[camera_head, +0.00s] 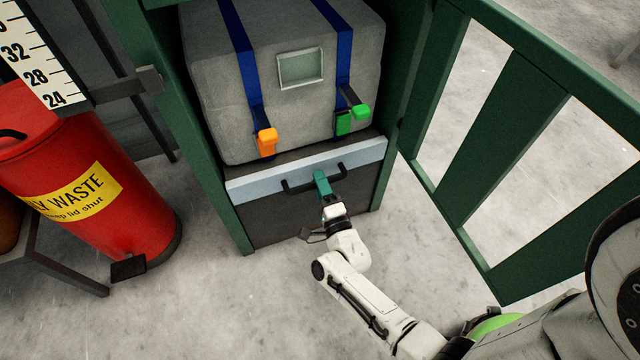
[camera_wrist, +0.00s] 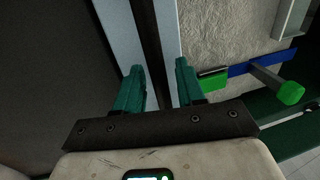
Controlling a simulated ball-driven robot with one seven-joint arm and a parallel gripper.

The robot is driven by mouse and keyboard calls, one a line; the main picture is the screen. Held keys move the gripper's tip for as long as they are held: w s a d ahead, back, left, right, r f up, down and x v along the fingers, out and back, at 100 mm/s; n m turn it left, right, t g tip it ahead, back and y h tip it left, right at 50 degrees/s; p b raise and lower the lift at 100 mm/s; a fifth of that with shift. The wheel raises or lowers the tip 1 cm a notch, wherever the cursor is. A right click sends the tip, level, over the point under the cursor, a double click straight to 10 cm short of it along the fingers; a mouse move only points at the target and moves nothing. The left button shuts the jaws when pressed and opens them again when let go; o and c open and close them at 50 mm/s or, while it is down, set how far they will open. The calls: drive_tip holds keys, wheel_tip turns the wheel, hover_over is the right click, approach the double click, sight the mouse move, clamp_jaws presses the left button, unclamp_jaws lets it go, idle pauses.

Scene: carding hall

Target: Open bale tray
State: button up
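The bale tray (camera_head: 275,218) is a dark drawer front with a pale strip along its top, low in the green frame under the bale. It appears closed. Its black bar handle (camera_head: 294,188) runs across the pale strip. My gripper (camera_head: 322,182) is at the middle of the handle. In the wrist view, the teal fingers of my gripper (camera_wrist: 159,85) are apart, with the handle (camera_wrist: 148,30) running between them. Pale strip shows between the handle and the fingers, so they look open around it, not clamped.
A grey bale (camera_head: 225,75) with blue straps and orange and green buckles sits above the tray. A red waste bin (camera_head: 130,225) stands on the left. A green open gate (camera_head: 505,165) stands on the right. Bare floor lies before the tray.

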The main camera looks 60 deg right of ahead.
drive_tip(key=shift+c, duration=0.5)
clamp_jaws()
